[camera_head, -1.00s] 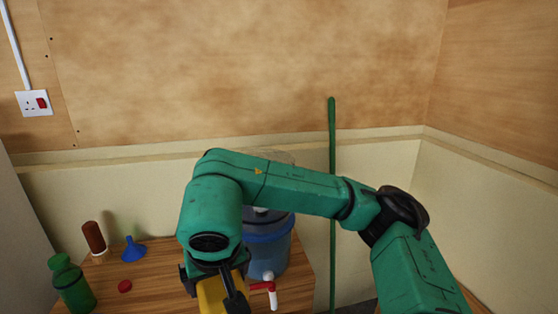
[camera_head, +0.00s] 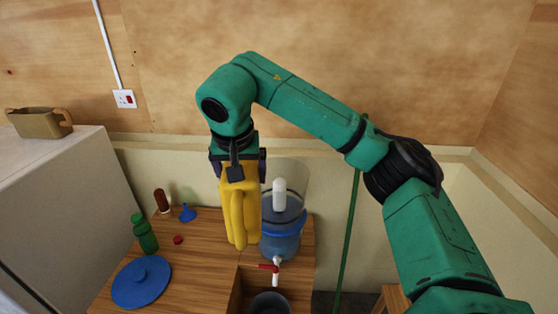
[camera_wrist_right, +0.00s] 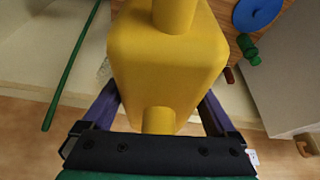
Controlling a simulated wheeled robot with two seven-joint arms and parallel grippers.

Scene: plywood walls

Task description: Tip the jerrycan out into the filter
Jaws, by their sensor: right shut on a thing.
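My right gripper (camera_head: 238,168) is shut on the yellow jerrycan (camera_head: 240,215), which hangs below it over the table, just left of the filter in the picture. In the right wrist view the jerrycan (camera_wrist_right: 165,60) fills the middle, between the gripper's fingers. The filter (camera_head: 281,240) is a clear and blue container with a white candle (camera_head: 279,194) inside and no lid on top. The jerrycan hides part of its left side. A red and white tap (camera_head: 272,268) is on its front. My left gripper is out of view.
A blue lid (camera_head: 141,282) lies on the wooden table (camera_head: 205,270). A green bottle (camera_head: 145,235), a red cap (camera_head: 178,240), a brown bottle (camera_head: 161,201) and a blue funnel (camera_head: 187,213) stand left. A dark pot (camera_head: 270,303) is below the tap. A green pole (camera_head: 349,235) leans behind.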

